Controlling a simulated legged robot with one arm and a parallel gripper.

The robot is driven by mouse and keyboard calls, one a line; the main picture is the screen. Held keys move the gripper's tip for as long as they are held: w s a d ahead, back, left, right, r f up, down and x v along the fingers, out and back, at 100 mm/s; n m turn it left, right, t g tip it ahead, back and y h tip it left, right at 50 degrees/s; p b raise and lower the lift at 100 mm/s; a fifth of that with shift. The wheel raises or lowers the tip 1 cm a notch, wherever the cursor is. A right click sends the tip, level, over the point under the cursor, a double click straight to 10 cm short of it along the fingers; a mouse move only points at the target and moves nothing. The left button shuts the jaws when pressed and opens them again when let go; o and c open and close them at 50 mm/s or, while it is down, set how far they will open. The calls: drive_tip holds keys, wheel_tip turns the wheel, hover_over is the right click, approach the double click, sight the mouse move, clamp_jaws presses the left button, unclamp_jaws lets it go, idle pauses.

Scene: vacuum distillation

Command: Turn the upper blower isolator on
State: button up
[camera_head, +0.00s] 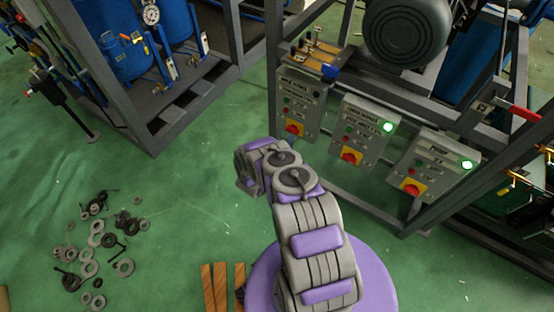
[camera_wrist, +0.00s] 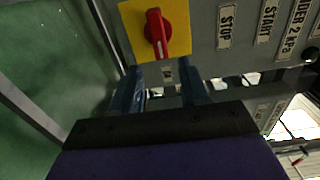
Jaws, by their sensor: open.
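Three grey control boxes hang on the frame in the head view: a left box (camera_head: 301,98), a middle box (camera_head: 364,130) and a right box (camera_head: 431,165). Each has a red isolator knob on a yellow plate; their titles are too small to read. In the wrist view a red knob (camera_wrist: 157,32) sits on a yellow plate (camera_wrist: 180,16), with STOP and START labels beside it. My gripper (camera_wrist: 161,72) is open and empty, its two blue fingers just below the plate in the picture, apart from the knob. In the head view my gripper cannot be made out.
Green lamps glow on the middle box (camera_head: 388,127) and right box (camera_head: 466,164); none shows lit on the left box. A motor (camera_head: 405,32) stands above. Loose rings and bolts (camera_head: 95,240) and wooden slats (camera_head: 215,288) lie on the green floor. Grey frame posts border the boxes.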

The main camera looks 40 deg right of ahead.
drive_tip(key=v, duration=1.2)
